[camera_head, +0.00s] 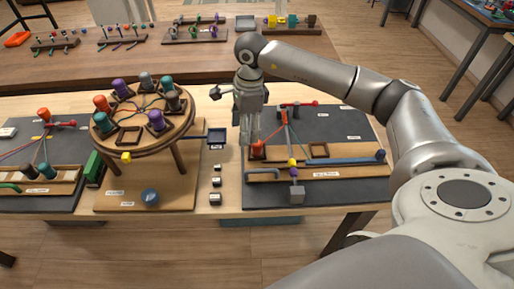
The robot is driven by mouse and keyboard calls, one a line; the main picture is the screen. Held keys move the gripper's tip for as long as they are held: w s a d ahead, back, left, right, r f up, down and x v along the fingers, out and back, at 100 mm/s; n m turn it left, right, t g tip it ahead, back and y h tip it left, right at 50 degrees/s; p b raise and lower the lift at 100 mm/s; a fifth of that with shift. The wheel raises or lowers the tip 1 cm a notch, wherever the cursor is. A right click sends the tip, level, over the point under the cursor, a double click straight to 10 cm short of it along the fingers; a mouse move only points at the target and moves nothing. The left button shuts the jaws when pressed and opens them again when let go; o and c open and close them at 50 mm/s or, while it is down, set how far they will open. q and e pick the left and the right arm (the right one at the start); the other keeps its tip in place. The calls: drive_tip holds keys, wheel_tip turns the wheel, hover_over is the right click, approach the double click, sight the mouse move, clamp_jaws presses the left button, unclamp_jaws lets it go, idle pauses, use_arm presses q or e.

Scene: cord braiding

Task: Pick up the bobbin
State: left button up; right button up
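My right gripper (250,138) points down just above and beside this bobbin. Its fingers look close together, but whether they touch it or grip anything is too small to tell. My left gripper is not in view.
The round stand (150,143) rises on legs to the left of my gripper. A blue round piece (150,197) sits in front. A back table (150,62) holds more racks.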

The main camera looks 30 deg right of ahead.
drive_tip(key=d, duration=0.1)
drive_tip(key=d+h, duration=0.1)
drive_tip(key=d, duration=0.1)
drive_tip(key=shift+s+d+r, duration=0.1)
drive_tip(key=shift+d+r, duration=0.05)
drive_tip(key=shift+r, duration=0.05)
drive_tip(key=p, duration=0.1)
hover_over(256, 145)
wheel_tip(256, 145, down, 5)
drive_tip(key=shift+r, duration=0.15)
drive_tip(key=f, duration=0.2)
drive_tip(key=f+p, duration=0.2)
drive_tip(key=f, duration=0.1)
drive_tip(key=shift+w+d+f, duration=0.3)
drive_tip(key=shift+d+f, duration=0.05)
drive_tip(key=shift+d, duration=0.05)
drive_tip(key=c, duration=1.2)
